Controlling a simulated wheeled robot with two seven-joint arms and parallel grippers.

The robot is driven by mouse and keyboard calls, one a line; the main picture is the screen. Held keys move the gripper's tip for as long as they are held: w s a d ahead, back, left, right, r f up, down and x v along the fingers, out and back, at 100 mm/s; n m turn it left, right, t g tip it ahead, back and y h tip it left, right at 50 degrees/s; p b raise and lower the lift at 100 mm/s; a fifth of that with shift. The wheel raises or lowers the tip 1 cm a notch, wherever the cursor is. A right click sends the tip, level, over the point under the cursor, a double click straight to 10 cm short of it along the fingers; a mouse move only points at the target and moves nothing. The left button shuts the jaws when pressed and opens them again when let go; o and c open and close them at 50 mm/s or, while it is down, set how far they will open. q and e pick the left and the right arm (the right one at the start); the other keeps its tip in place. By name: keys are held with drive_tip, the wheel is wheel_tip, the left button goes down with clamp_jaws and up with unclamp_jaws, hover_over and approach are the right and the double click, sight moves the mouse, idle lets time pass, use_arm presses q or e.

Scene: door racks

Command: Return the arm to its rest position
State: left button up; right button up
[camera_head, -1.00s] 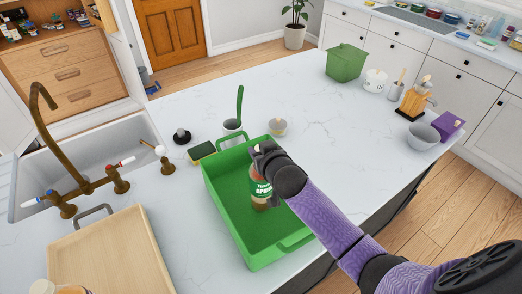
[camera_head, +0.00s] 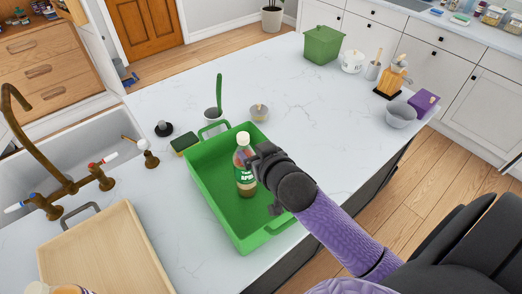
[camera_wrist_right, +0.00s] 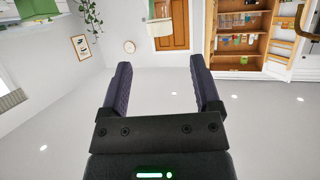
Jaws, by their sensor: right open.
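My right gripper (camera_head: 254,160) is open, beside the right of a bottle in the head view. In the right wrist view its two fingers (camera_wrist_right: 164,90) stand apart with nothing between them. The bottle (camera_head: 244,172) has a green label and brownish contents. It stands upright inside a green tray (camera_head: 216,197) on the white counter. My purple right arm (camera_head: 335,228) comes in from the lower right, over the tray's right edge. My left gripper is not in view.
A wooden tray (camera_head: 110,256) and the sink (camera_head: 60,140) with brass taps lie to the left. A ladle in a holder (camera_head: 213,112), a sponge (camera_head: 184,144) and a small bowl (camera_head: 259,113) stand behind the green tray. The counter's right half is mostly clear.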

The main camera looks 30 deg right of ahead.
drive_tip(key=v, duration=0.3)
idle(0.4)
drive_tip(key=s+a+f+n+g, duration=0.1)
drive_tip(key=s+a+f+g, duration=0.15)
drive_tip(key=s, duration=0.35)
drive_tip(key=s+a+f+n+g+y, duration=0.1)
drive_tip(key=s+a+f+g, duration=0.1)
drive_tip(key=s+f+g, duration=0.3)
drive_tip(key=s+a+f+n+g, duration=0.1)
drive_tip(key=s+a+g, duration=0.15)
drive_tip(key=s, duration=0.45)
wheel_tip(320, 180, down, 26)
drive_tip(key=g+b, duration=0.1)
drive_tip(key=b, duration=1)
drive_tip(key=s+d+f+b, duration=0.1)
drive_tip(key=s+f+b, duration=0.3)
drive_tip(key=f, duration=0.4)
drive_tip(key=s+d+f+g+b, duration=0.1)
drive_tip(key=s+f+b, duration=0.2)
drive_tip(key=s+f, duration=0.2)
drive_tip(key=s+d+f+b, duration=0.1)
drive_tip(key=s+f+b, duration=0.3)
drive_tip(key=f, duration=0.7)
drive_tip(key=shift+s+d+n+g+b, duration=0.3)
drive_tip(key=shift+s+g+b, duration=0.1)
drive_tip(key=shift+s, duration=0.4)
